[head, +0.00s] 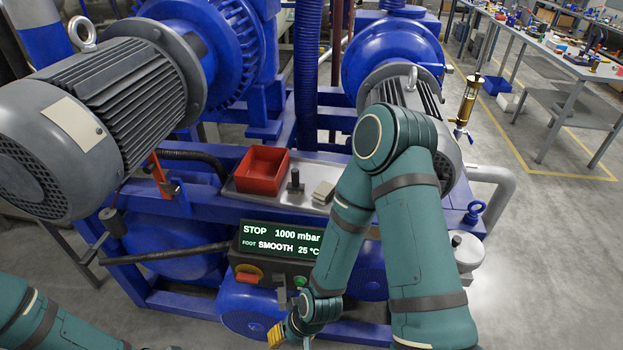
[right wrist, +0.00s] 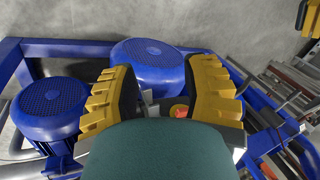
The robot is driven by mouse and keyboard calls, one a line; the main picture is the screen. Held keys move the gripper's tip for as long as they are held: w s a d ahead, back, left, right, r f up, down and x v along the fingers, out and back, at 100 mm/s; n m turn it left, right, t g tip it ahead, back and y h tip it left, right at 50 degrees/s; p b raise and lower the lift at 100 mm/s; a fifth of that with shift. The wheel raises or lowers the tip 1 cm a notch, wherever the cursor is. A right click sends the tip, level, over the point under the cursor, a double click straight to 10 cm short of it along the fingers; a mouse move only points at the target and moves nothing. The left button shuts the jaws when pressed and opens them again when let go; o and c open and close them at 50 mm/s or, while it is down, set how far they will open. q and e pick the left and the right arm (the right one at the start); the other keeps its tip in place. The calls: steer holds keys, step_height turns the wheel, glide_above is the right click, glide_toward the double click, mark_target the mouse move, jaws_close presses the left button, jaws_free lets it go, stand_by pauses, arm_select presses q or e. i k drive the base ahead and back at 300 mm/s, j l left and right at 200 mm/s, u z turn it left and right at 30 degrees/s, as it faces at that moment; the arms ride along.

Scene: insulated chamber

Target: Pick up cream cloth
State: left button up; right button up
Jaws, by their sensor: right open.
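A small folded cream cloth (head: 323,192) lies on the grey tray (head: 306,208) on top of the blue pump frame, just left of my right arm in the head view. My right gripper (head: 277,336) is low at the bottom of the head view, below the control panel and well apart from the cloth. In the right wrist view its yellow fingers (right wrist: 163,70) are spread with nothing between them. The cloth is not seen there. A yellow and black piece (right wrist: 304,16) at that view's top right corner looks like part of my left gripper, cut off by the edge.
A red open bin (head: 261,171) and a dark upright knob (head: 295,182) stand on the tray beside the cloth. The display panel (head: 280,241) is in front. Large motors (head: 100,100) and a blue hose (head: 307,80) crowd behind.

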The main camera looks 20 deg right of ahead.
mark_target(322, 195)
steer(key=i+l+z, duration=0.1)
steer(key=z, duration=1.1)
